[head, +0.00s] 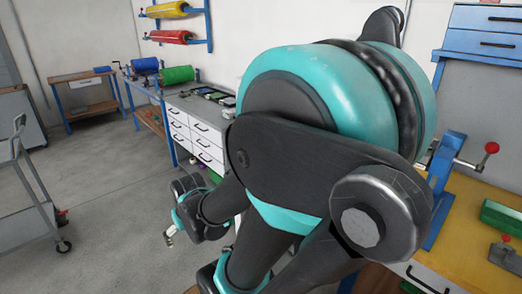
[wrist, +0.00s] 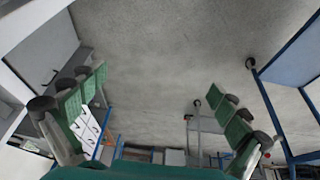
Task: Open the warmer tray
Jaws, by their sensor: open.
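I cannot make out a warmer tray for certain in either view. My gripper (wrist: 157,88) is open and empty in the wrist view. Its two green-padded fingers are spread wide at left and right, with bare grey floor beyond and between them. In the head view my large teal and black arm fills the middle and hides much of what is behind it. A white drawer front with a black handle (head: 428,280) shows under the yellow-topped bench at the lower right, apart from my gripper.
A grey bench with white drawers (head: 197,138) stands behind my arm. A grey cart (head: 32,205) stands at left. The floor (head: 110,180) between is clear.

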